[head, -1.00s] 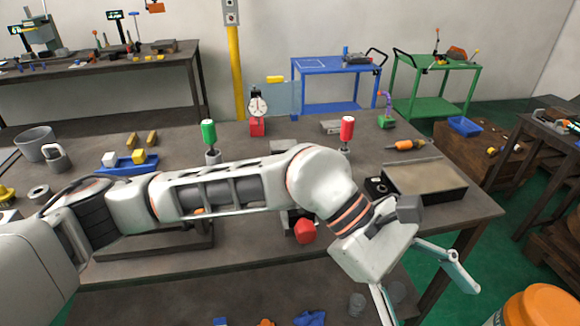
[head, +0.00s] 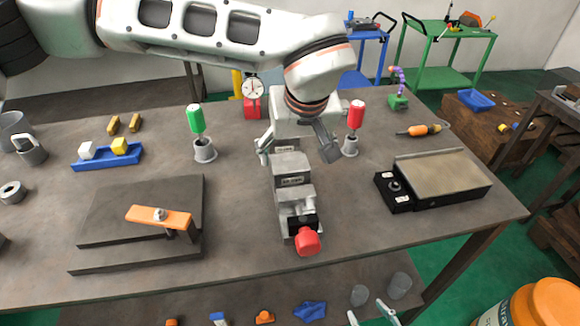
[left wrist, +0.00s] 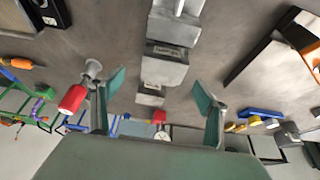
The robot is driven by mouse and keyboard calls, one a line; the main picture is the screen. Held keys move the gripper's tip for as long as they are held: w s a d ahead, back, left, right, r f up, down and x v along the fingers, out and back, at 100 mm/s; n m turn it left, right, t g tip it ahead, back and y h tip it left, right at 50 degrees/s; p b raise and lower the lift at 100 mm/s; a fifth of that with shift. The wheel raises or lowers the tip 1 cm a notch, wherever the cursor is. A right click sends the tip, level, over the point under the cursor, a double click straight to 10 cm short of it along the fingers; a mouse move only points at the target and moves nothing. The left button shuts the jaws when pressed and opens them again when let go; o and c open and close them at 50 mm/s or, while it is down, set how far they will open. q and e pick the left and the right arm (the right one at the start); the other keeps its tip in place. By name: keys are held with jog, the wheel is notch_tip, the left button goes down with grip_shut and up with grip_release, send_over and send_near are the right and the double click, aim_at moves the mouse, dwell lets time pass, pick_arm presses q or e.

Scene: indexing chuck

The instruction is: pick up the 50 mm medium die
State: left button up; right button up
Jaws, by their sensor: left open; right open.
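Grey labelled blocks stand in a row at the middle of the bench. The nearer labelled block (head: 294,193) and the farther one (head: 290,166) show in the head view; the left wrist view shows a larger labelled block (left wrist: 164,68) and a smaller one (left wrist: 150,95). The lettering is too small to read, so I cannot tell which is the 50 mm medium die. My left gripper (head: 294,150) is open and empty above the farther block, its fingers to either side in the picture. My right gripper (head: 371,313) is open at the bottom edge, only its fingertips showing.
A red knob (head: 307,242) fronts the row. A green-handled tool (head: 196,120) and a red-handled tool (head: 355,115) stand at either side. An orange-handled clamp (head: 158,216) is on a dark plate at left. A flat-topped box (head: 445,177) is at right.

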aim_at(290, 163)
pick_arm(q)
jog(key=x, duration=0.6)
jog(key=shift+a, duration=0.25)
jog(key=shift+s+r, duration=0.1)
jog(key=c, duration=2)
jog(key=shift+c, duration=0.2)
